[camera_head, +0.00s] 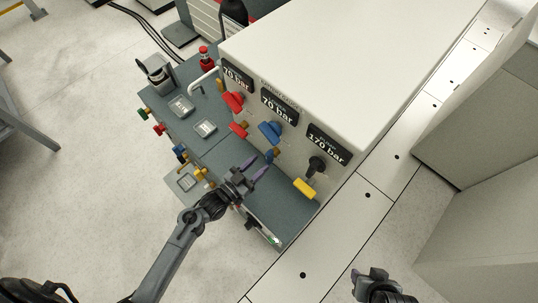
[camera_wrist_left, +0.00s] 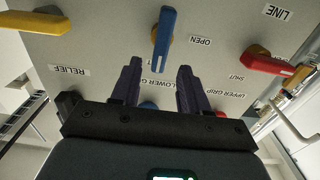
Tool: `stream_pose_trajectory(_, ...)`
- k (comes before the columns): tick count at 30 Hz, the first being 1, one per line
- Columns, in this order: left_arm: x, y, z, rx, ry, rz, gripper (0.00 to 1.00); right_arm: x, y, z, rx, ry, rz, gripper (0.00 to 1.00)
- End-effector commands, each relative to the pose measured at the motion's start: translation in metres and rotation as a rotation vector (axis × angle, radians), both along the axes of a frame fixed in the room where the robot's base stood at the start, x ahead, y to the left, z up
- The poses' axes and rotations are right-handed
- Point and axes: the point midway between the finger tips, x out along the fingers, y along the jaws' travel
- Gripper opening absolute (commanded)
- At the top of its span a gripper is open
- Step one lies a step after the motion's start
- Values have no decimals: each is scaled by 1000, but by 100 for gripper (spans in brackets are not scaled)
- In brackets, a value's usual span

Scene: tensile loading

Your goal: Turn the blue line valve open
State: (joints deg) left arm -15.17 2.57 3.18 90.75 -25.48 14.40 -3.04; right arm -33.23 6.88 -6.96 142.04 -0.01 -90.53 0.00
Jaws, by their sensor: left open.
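The blue line valve lever (camera_wrist_left: 163,35) stands out from the panel in the left wrist view, roughly upright in the picture, with an OPEN label beside it. In the head view this lever (camera_head: 269,156) shows small beside my left fingertips. My left gripper (camera_head: 258,168) is open and empty, its purple fingers toward the panel. In the left wrist view the fingers (camera_wrist_left: 160,80) are spread, with the lever beyond the gap between them; they appear apart from it. My right gripper (camera_head: 366,277) is at the lower right of the head view, far from the panel; its jaw opening is unclear.
A red lever (camera_wrist_left: 280,65) and a yellow lever (camera_wrist_left: 22,20) flank the blue one. A larger blue knob (camera_head: 270,131), a red knob (camera_head: 233,101) and a black knob (camera_head: 316,165) sit under the pressure displays. The dark bench top (camera_head: 275,205) lies below the panel.

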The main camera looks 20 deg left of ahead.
Motion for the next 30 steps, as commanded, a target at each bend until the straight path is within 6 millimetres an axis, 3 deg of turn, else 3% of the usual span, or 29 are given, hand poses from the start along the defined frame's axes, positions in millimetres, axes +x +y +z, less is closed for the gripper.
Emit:
stream_pose_trajectory(10,44,-18,-1,1,0,0,45,0,0,-13,-1,0,-1,45)
stream_pose_trajectory(24,53,-22,0,2,1,0,45,0,-1,-14,0,-1,-1,45)
stream_pose_trajectory(30,53,-22,0,2,1,0,16,0,-1,-14,0,-1,-1,45)
